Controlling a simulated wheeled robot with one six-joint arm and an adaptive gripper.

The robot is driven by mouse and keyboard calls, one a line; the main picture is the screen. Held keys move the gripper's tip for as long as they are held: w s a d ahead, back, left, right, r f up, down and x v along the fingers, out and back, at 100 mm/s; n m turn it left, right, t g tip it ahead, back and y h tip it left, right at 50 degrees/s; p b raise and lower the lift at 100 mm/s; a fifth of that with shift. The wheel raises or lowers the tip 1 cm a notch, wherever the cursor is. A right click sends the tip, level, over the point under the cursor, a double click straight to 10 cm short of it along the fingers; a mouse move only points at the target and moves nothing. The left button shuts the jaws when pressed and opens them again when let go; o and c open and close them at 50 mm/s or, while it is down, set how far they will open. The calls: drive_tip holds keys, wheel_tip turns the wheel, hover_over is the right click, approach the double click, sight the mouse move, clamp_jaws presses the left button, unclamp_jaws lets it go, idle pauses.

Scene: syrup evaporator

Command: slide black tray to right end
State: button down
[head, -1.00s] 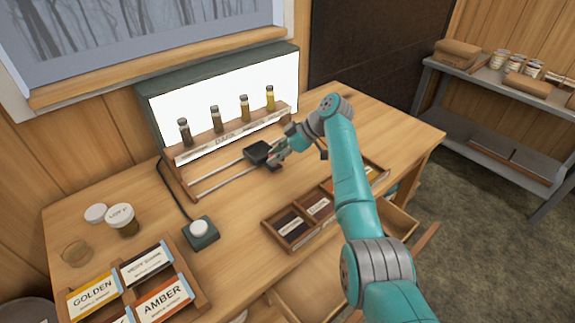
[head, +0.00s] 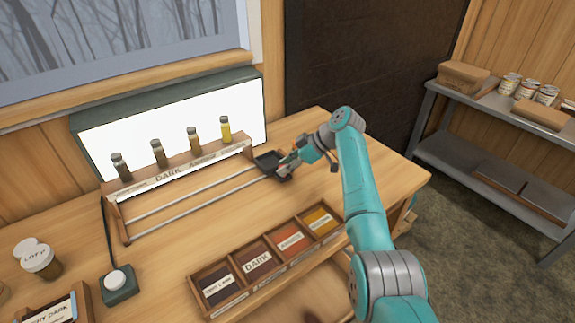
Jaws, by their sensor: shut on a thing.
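The black tray (head: 268,160) is a small dark square dish at the right end of two pale parallel rails (head: 190,204). The rails run in front of the rack of sample vials (head: 180,167) on the table. My gripper (head: 284,171) is shut at the tray's front right side, on what looks like the tray's edge or handle. The fingers partly hide that part of the tray.
A lit white panel (head: 100,143) stands behind the vials. A wooden box of coloured label cards (head: 257,262) lies at the table's front. Bare table lies right of the rails.

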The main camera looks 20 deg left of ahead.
drive_tip(key=shift+w+d, duration=0.2)
drive_tip(key=shift+d, duration=0.05)
drive_tip(key=c, duration=0.9)
unclamp_jaws()
drive_tip(key=shift+o, duration=0.2)
drive_tip(key=v, duration=1.2)
drive_tip(key=shift+w, duration=0.1)
